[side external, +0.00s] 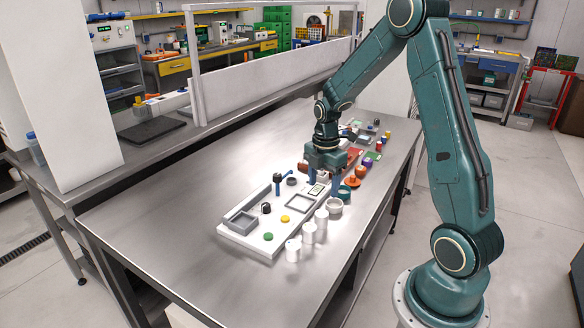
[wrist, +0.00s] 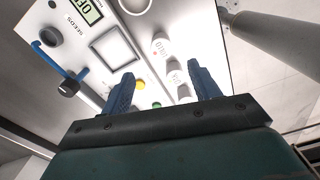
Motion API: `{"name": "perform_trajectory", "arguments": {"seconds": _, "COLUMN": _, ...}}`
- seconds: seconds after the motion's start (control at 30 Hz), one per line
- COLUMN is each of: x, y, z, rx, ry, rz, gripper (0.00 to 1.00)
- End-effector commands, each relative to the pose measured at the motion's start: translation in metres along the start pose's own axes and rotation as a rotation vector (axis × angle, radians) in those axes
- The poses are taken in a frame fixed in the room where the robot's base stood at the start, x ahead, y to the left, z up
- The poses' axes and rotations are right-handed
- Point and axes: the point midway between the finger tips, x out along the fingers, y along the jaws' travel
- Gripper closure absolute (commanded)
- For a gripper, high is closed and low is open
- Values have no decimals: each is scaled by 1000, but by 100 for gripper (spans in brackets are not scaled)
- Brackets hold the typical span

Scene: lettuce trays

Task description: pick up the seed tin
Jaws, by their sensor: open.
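Several small white tins stand in a row along the front edge of a white panel. The nearest white tin (side external: 293,251) and the middle white tin (side external: 308,233) show in the side view. In the wrist view, one white tin (wrist: 162,47) bears dark lettering too small to read. I cannot tell which is the seed tin. My gripper (side external: 326,184) is open and points down above the far part of the panel, beyond the row. In the wrist view, my gripper's fingers (wrist: 160,74) are apart, with nothing held between them.
The white panel (side external: 262,243) carries a grey square tray (side external: 241,221), a blue lever (side external: 278,180), a yellow button (side external: 285,218) and a green button (side external: 268,237). In the wrist view, "SEEDS" lettering (wrist: 68,23) shows beside a display. Coloured objects crowd the far end. The metal table (side external: 165,220) is clear at left.

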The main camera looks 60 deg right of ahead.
Motion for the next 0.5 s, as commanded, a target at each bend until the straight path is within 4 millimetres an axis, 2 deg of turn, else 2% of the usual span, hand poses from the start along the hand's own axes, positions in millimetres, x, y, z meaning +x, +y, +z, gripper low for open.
{"name": "perform_trajectory", "arguments": {"seconds": 0.2, "x": 34, "y": -1, "z": 0, "rx": 0, "ry": 1, "rz": -5, "gripper": 39}}
{"name": "perform_trajectory", "arguments": {"seconds": 0.5, "x": 56, "y": 0, "z": 0, "rx": 1, "ry": 0, "rz": -1, "gripper": 39}}
